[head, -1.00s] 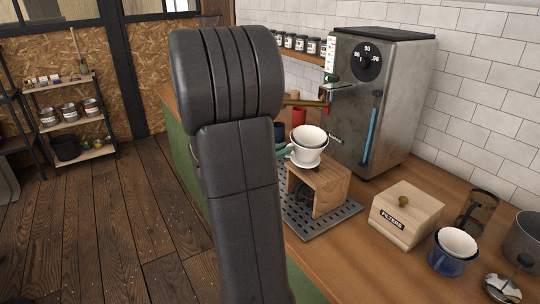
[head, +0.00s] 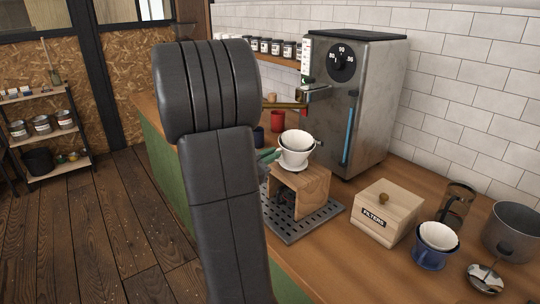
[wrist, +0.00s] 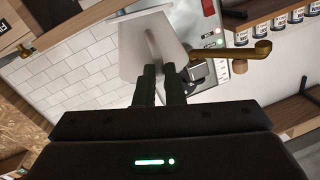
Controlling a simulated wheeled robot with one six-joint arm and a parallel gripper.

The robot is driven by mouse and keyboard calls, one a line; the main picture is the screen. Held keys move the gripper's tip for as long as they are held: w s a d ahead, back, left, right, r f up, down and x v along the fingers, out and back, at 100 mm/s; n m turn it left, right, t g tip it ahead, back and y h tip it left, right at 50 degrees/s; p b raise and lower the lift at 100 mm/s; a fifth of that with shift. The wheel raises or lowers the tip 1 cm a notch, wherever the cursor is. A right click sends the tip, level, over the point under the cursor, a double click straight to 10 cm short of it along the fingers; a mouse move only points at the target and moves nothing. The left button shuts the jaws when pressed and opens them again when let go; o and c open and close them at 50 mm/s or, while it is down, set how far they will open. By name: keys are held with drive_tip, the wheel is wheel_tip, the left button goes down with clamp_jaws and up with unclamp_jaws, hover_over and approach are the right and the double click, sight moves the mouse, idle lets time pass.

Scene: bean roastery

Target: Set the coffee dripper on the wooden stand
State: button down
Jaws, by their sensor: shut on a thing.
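The white coffee dripper (head: 293,158) shows just right of my arm in the head view, with an inner rim or liner at its top. It appears upright, over the top of the wooden stand (head: 314,190); I cannot tell whether its base touches the wood. My gripper (head: 269,156) is shut on its left side, mostly hidden behind my dark arm. In the wrist view my gripper's two dark fingers (wrist: 160,77) meet the white dripper (wrist: 139,58). The stand is an open-fronted block on a dark drip grate.
The steel espresso machine (head: 375,95) stands behind the stand. A red cup (head: 278,121) is left of it. To the right are the filters box (head: 388,213), a blue cup with a white cone (head: 431,257), a glass press (head: 457,205) and a steel pot (head: 510,228).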

drive_tip(key=shift+f, duration=0.2)
drive_tip(key=c, duration=1.4)
unclamp_jaws()
drive_tip(key=shift+c, duration=0.2)
drive_tip(key=shift+a, duration=0.1)
drive_tip(key=b+v, duration=0.1)
drive_tip(key=v, duration=1.2)
drive_tip(key=shift+s+a+b, duration=0.2)
drive_tip(key=shift+s+b, duration=0.1)
drive_tip(key=shift+s, duration=0.05)
drive_tip(key=p+x, duration=0.1)
drive_tip(key=x, duration=1.3)
drive_tip(key=shift+r+p, duration=0.2)
drive_tip(key=shift+p, duration=0.1)
